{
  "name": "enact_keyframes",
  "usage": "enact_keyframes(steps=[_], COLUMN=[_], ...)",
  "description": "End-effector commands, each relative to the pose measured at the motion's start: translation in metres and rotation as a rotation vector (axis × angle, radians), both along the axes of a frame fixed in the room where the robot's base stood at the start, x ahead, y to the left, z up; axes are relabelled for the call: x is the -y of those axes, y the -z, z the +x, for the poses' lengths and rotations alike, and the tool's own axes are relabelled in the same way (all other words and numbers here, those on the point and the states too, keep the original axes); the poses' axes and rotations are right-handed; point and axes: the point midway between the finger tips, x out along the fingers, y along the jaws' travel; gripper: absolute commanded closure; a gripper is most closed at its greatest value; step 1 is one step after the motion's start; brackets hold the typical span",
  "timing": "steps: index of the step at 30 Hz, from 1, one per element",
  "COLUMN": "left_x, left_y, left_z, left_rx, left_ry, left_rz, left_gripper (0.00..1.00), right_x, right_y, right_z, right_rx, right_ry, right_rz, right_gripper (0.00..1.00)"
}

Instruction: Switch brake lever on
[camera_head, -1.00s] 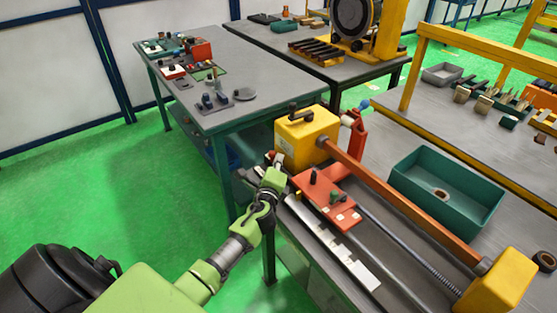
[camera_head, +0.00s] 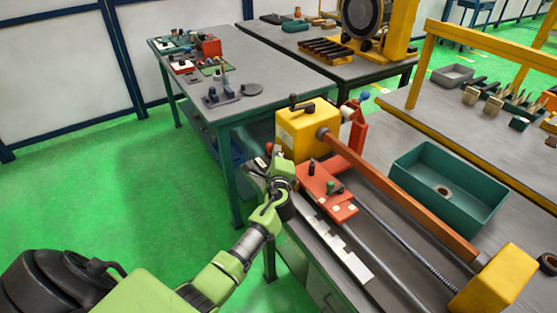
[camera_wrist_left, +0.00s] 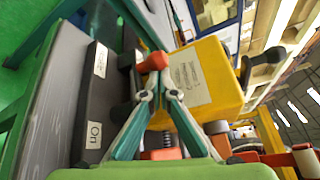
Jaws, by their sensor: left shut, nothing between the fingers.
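The brake lever shows in the left wrist view as a red knob (camera_wrist_left: 152,62) in front of a dark panel (camera_wrist_left: 88,105). The panel carries a white label reading "On" (camera_wrist_left: 94,135) at its near end and another label (camera_wrist_left: 100,60) farther up. My left gripper (camera_wrist_left: 160,82) is shut and empty, its fingertips just below the red knob in the picture; I cannot tell whether they touch it. In the head view the left gripper (camera_head: 268,172) is beside the left end of the winding machine and hides the lever. My right gripper is not in view.
A yellow housing (camera_head: 307,128) stands close to the right of the gripper, with an orange bar (camera_head: 400,195) running from it. A red plate (camera_head: 325,192) and a green bin (camera_head: 445,185) lie right. A grey table (camera_head: 250,75) stands behind. Green floor at left is clear.

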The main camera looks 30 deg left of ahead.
Motion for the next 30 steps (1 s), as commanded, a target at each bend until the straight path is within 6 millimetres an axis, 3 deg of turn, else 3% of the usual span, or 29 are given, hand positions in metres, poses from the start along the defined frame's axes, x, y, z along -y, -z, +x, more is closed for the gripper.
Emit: enact_keyframes(steps=[1, 7, 18, 30], left_x=[0.0, -0.005, -0.005, -0.004], left_y=[0.004, 0.002, 0.0, 0.0], left_z=[0.003, -0.001, -0.01, -0.013], left_rx=[0.003, 0.001, 0.001, 0.0], left_ry=[-0.04, -0.122, -0.118, -0.118], left_rz=[-0.003, 0.001, 0.001, 0.001], left_gripper=[1.0, 1.0, 1.0, 1.0], right_x=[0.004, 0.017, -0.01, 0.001], right_y=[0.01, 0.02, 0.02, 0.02], right_z=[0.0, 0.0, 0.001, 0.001], right_rx=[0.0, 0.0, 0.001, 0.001], right_ry=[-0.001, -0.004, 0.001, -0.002], right_rz=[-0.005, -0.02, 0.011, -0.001], right_gripper=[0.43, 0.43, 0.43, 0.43])
